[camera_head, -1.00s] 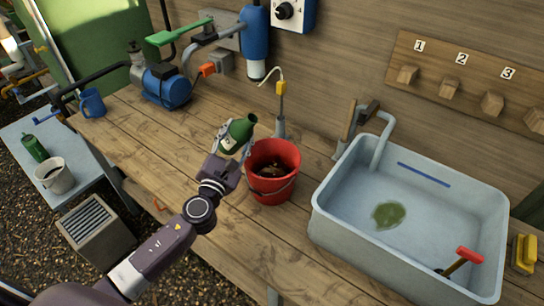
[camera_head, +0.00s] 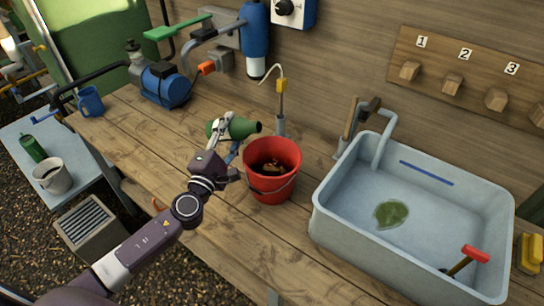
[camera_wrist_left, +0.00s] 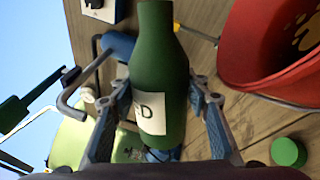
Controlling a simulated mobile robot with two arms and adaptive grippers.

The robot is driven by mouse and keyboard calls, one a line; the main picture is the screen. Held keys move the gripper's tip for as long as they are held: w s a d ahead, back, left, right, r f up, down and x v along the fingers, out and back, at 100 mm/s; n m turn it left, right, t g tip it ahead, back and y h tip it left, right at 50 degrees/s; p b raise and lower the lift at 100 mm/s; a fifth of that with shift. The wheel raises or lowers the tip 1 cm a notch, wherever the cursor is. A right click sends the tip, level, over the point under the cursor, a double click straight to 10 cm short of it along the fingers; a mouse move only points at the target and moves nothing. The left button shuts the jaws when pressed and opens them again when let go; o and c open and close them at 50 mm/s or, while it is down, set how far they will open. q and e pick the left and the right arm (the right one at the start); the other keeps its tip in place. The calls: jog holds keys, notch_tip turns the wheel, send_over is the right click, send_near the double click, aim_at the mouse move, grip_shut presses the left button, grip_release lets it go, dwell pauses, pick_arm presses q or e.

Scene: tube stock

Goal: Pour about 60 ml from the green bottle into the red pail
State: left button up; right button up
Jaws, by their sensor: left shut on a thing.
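The green bottle (camera_head: 242,128) is in my left gripper (camera_head: 226,138), which is shut around its body. The bottle lies nearly level, with its mouth pointing right, close to the upper left rim of the red pail. The red pail (camera_head: 271,186) stands upright on the bench with brownish stuff inside. The pail also shows at the upper right of the wrist view (camera_wrist_left: 255,45). I see no stream of liquid. My right gripper is out of view.
A grey sink (camera_head: 335,225) is to the right, a blue pump (camera_head: 165,85) to the back left. Another green bottle (camera_head: 33,148) and a mug (camera_head: 52,180) are on a side table. A green cap (camera_wrist_left: 288,152) lies on the bench.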

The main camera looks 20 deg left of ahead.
pick_arm(q)
jog(key=shift+m, duration=0.3)
jog(key=shift+d+r+p, duration=0.1)
jog(key=shift+r+p, duration=0.15)
jog(key=shift+p, duration=0.05)
jog(key=shift+d+r+m+p, duration=0.5)
jog(key=shift+d+m+p, duration=0.05)
jog(key=shift+m+p, duration=0.45)
jog(key=shift+f+h, duration=0.1)
jog(key=shift+h, duration=0.3)
jog(key=shift+s+a, duration=0.15)
jog(key=shift+a, duration=0.05)
jog(key=shift+s+a, duration=0.1)
jog(key=shift+a, duration=0.15)
jog(key=shift+a+m, duration=0.2)
jog(key=shift+m, duration=0.1)
jog(key=shift+m, duration=0.3)
dwell(0.6)
